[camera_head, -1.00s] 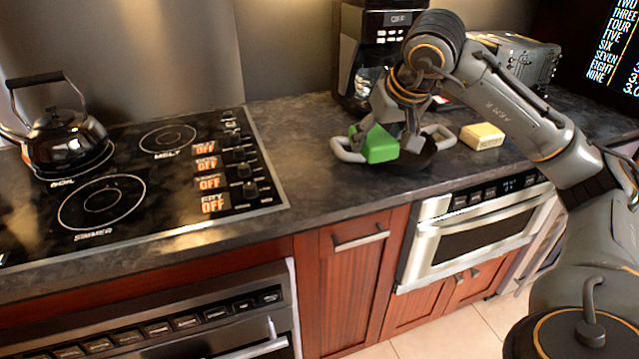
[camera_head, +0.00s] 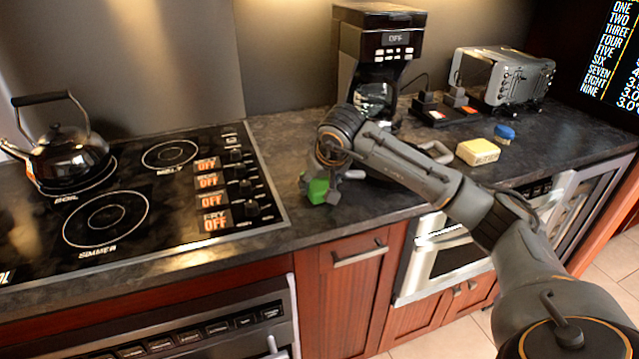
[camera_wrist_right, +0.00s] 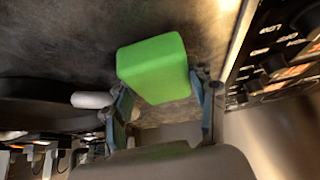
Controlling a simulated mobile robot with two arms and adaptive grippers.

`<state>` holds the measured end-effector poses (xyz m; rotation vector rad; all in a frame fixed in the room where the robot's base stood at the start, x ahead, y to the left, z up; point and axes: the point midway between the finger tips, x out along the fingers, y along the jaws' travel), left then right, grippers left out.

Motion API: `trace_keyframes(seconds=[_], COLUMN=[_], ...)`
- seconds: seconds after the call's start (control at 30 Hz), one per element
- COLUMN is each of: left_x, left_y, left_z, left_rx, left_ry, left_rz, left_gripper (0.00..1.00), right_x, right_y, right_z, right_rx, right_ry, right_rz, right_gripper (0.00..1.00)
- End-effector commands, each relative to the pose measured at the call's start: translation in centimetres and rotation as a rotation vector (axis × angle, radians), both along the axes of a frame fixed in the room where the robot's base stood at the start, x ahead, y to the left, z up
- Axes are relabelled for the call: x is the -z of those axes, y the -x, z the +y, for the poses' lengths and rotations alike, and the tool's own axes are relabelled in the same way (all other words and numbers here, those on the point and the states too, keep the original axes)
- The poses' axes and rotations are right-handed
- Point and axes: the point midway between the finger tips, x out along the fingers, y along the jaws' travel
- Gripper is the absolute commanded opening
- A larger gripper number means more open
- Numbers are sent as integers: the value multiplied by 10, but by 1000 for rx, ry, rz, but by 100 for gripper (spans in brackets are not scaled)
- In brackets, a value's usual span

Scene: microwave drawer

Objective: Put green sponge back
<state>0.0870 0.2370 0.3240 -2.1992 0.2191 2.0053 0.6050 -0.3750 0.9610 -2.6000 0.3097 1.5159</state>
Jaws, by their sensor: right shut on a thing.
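The green sponge (camera_head: 317,190) is a bright green block low over the dark countertop, to the right of the stove. My right gripper (camera_head: 330,178) is shut on it; the gripper partly hides the sponge in the head view. In the right wrist view the green sponge (camera_wrist_right: 155,68) sits between the two fingertips of my right gripper (camera_wrist_right: 165,100), with the counter beyond it. I cannot tell whether the sponge touches the counter. My left gripper is not in view.
The stove (camera_head: 125,190) with a black kettle (camera_head: 65,150) is on the left. A coffee maker (camera_head: 375,50) stands behind. A yellow sponge (camera_head: 477,152), a blue item (camera_head: 505,131) and a toaster (camera_head: 500,78) are to the right. A pan is mostly hidden behind my arm.

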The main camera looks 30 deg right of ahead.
Motion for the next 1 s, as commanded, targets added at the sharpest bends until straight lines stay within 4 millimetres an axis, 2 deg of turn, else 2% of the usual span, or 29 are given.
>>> trace_keyframes(seconds=[0.43, 0.47, 0.5, 0.8, 1.0], left_x=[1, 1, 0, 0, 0], left_y=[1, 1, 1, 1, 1], left_z=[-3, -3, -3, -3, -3], left_rx=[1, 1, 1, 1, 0], left_ry=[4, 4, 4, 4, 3], left_rz=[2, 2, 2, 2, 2], left_gripper=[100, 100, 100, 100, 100], right_x=[10, 10, 9, 9, -7], right_y=[0, 0, 0, 0, 6], right_z=[0, 0, 0, 0, 1], right_rx=[0, 0, 0, 0, 0], right_ry=[-1, -1, -2, -2, -1], right_rz=[-2, -2, -2, -2, -7], right_gripper=[0, 59, 66, 66, 66])
